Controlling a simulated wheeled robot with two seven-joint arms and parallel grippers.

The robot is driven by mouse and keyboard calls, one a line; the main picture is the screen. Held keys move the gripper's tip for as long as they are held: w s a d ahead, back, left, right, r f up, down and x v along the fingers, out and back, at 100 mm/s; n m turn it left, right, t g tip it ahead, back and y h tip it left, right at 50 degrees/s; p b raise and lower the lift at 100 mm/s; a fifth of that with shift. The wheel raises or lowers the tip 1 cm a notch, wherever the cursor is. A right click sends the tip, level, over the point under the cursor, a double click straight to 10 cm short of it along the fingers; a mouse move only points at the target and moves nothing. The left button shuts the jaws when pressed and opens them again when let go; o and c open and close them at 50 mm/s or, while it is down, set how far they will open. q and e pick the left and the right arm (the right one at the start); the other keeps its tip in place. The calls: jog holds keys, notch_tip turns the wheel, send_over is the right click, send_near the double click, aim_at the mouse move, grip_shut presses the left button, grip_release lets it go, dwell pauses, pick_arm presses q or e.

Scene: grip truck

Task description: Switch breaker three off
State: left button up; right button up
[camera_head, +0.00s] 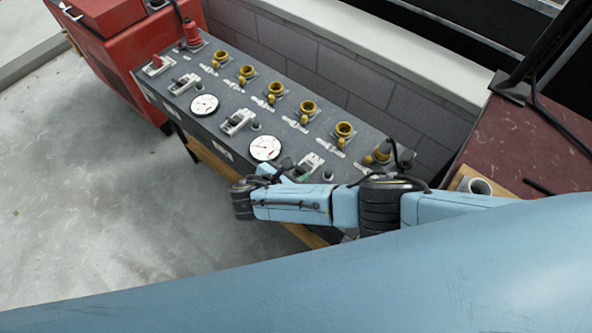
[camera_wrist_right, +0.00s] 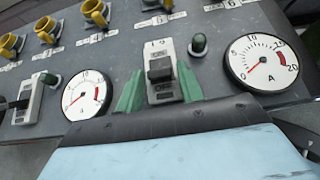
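Breaker three (camera_head: 308,165) is a pale switch housing on the dark sloping panel (camera_head: 222,145). In the right wrist view the same breaker (camera_wrist_right: 160,70) stands between two round gauges, with a mark like a 3 above it and a dark lever in its middle. The lever appears raised towards the upper end. My right gripper (camera_head: 296,171) is at this breaker; in the wrist view its green fingers (camera_wrist_right: 158,92) stand apart, one on each side of the housing. I cannot tell whether they touch it. My left gripper is not in view.
Other breakers (camera_head: 237,121), gauges (camera_head: 265,148) and a row of yellow sockets (camera_head: 308,108) cover the panel. A green lamp (camera_wrist_right: 199,44) sits just right of the breaker. A red box (camera_head: 110,45) adjoins at left; a cup (camera_head: 479,187) stands at right.

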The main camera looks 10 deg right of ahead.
jog(key=shift+o, duration=1)
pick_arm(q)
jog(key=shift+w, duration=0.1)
pick_arm(e)
jog(key=shift+s+a+r, duration=0.1)
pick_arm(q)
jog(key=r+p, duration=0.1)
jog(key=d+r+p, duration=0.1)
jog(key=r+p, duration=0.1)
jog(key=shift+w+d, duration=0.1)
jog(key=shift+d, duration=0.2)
pick_arm(e)
jog(key=v, duration=1.3)
